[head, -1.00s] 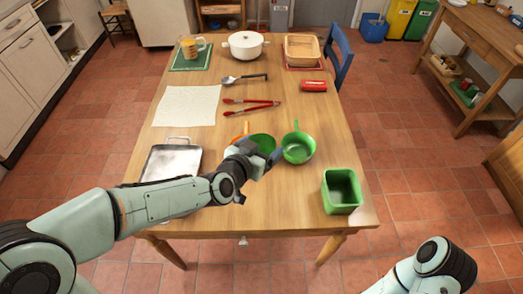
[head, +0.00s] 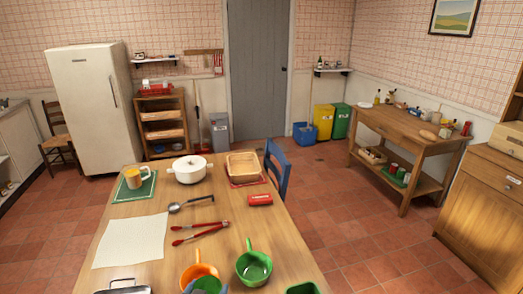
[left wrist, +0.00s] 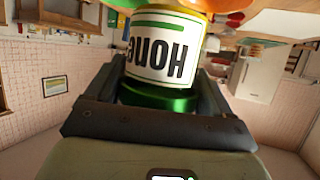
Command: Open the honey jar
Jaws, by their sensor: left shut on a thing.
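The honey jar (left wrist: 165,50) fills the upper middle of the left wrist view. It has a white label with HONEY lettering upside down in the picture and partly cut off, and a green lid (left wrist: 158,98) on the end nearer my palm. My left gripper (left wrist: 162,80) is shut on the jar, with one finger on each side. In the head view my left gripper (head: 207,288) shows only its fingertips at the bottom edge, around what looks like the green lid (head: 208,284). The jar's body is hidden there. My right gripper is out of view.
On the table, an orange pan (head: 199,271) is beside the fingertips and a green pan (head: 254,267) to their right. Red tongs (head: 200,232), a ladle (head: 190,203), a white pot (head: 189,170) and a basket (head: 242,165) are farther back. A white cloth (head: 130,241) lies at left.

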